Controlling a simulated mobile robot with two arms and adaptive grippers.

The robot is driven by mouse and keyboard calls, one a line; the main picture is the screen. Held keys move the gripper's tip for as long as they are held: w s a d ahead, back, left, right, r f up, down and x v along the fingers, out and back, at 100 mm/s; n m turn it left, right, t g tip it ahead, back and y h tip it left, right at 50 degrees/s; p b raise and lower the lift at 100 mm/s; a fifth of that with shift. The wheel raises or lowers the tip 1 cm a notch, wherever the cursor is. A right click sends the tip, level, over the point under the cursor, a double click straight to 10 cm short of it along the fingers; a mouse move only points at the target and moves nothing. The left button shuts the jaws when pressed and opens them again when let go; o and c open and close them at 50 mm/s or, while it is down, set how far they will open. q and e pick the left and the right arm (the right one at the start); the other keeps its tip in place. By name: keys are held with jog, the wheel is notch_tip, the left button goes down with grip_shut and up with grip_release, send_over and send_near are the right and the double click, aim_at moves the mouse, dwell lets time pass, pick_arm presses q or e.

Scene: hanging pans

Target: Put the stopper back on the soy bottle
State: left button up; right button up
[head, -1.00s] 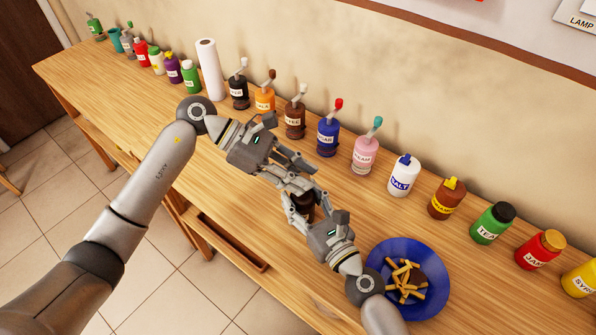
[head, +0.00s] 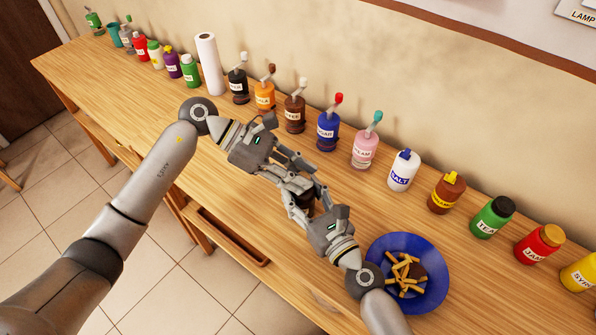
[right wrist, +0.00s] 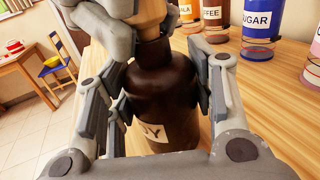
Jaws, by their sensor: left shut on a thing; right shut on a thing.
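The dark brown soy bottle (right wrist: 165,95) stands upright in the right wrist view, its label partly showing "OY". My right gripper (right wrist: 162,105) is shut around its body, with a finger on each side. The tan stopper (right wrist: 152,22) is at the bottle's mouth, directly above the neck. My left gripper (right wrist: 105,22) is shut on the stopper from above and hides much of it. I cannot tell whether the stopper is seated. In the head view, my left gripper (head: 300,180) and right gripper (head: 312,205) meet over the table and mostly hide the bottle.
The wooden table (head: 225,185) has a row of bottles along the wall, including the sugar bottle (head: 328,132) and cream bottle (head: 365,150). A blue plate of fries (head: 432,285) lies right of my right gripper. The table left of the grippers is clear.

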pick_arm(q)
jog(key=shift+f, duration=0.35)
jog(key=o, duration=0.7)
jog(key=shift+o, duration=0.2)
jog(key=v, duration=1.2)
pick_arm(e)
jog(key=o, duration=1.5)
